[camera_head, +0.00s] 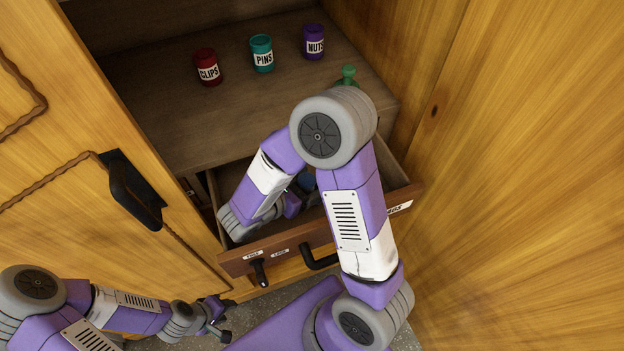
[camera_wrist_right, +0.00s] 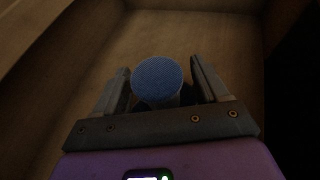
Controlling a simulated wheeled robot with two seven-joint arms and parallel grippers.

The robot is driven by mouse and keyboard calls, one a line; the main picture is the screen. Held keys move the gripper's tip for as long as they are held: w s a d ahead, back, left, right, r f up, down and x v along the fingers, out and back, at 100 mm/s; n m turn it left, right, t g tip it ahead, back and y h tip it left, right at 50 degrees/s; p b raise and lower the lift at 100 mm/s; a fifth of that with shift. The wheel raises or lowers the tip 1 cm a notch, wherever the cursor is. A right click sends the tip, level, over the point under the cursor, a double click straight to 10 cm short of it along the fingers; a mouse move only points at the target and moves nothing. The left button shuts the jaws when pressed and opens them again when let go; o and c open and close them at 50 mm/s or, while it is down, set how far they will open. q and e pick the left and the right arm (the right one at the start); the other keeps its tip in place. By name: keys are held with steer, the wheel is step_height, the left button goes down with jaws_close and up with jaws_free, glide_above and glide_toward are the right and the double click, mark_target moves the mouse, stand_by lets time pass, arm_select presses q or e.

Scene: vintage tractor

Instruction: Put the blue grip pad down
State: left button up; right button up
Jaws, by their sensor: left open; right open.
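The blue grip pad (camera_wrist_right: 158,80) shows in the right wrist view as a round, textured blue disc on a paler stem. It sits between the two fingers of my right gripper (camera_wrist_right: 160,76), which is open, with a gap on each side. Whether the pad rests on the drawer floor I cannot tell. In the head view a bit of blue (camera_head: 306,181) shows inside the open drawer (camera_head: 276,246), largely hidden by my right arm. My left gripper (camera_head: 220,322) is open and empty at lower left, outside the drawer, near the cabinet front.
Red CLIPS (camera_head: 208,68), teal PINS (camera_head: 262,53) and purple NUTS (camera_head: 314,42) jars stand on the shelf (camera_head: 190,120) above the drawer. A green object (camera_head: 348,75) stands at its right. A wooden door with a black handle (camera_head: 135,190) is on the left; a wooden panel is on the right.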

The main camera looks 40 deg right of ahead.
mark_target(302, 187)
steer(key=p+v, duration=0.1)
steer(key=v, duration=0.5)
steer(key=shift+a+r+p, duration=0.1)
steer(key=shift+a+p, duration=0.15)
steer(key=shift+p, duration=0.05)
